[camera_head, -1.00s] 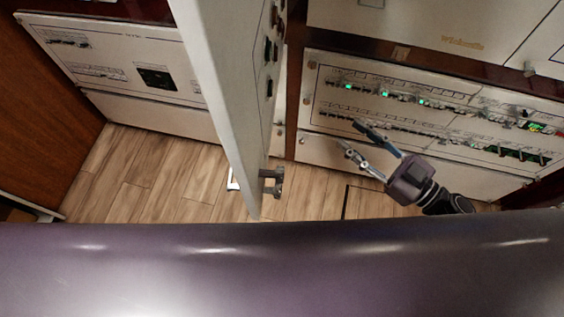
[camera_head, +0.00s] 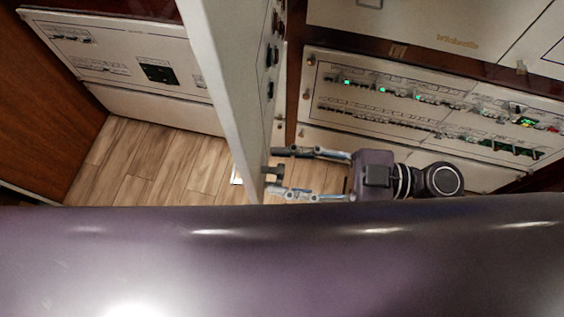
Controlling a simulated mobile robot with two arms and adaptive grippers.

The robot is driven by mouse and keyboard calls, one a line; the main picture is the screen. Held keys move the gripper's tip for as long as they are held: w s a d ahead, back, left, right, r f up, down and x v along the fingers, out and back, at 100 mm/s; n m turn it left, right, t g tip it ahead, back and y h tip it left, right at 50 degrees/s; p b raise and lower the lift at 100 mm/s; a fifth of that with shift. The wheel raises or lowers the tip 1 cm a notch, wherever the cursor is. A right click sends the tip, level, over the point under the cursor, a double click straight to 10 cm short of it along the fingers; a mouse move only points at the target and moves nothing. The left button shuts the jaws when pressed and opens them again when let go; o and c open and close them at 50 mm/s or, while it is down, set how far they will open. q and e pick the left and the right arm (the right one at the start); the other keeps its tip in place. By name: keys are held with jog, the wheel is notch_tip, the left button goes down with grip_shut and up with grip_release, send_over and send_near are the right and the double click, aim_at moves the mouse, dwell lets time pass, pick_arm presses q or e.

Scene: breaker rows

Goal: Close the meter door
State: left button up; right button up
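The meter door appears to be the tall white panel (camera_head: 228,85), which stands open and is seen nearly edge-on. Breakers and switches show on its right face. A small dark metal bracket or handle (camera_head: 272,174) sticks out from that face near the bottom. My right gripper (camera_head: 273,172) points left at the door with its two fingers spread, one above and one below this bracket. Whether the fingertips touch the bracket or door cannot be told. My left gripper is not in view.
A breaker panel (camera_head: 400,115) with green lights fills the right side. Another white panel (camera_head: 110,55) is at the back left, beside a brown wooden wall (camera_head: 40,100). Wood floor (camera_head: 155,165) lies bare left of the door. My purple body covers the bottom.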

jog(key=shift+a, duration=0.4)
jog(key=shift+c, duration=0.5)
grip_shut()
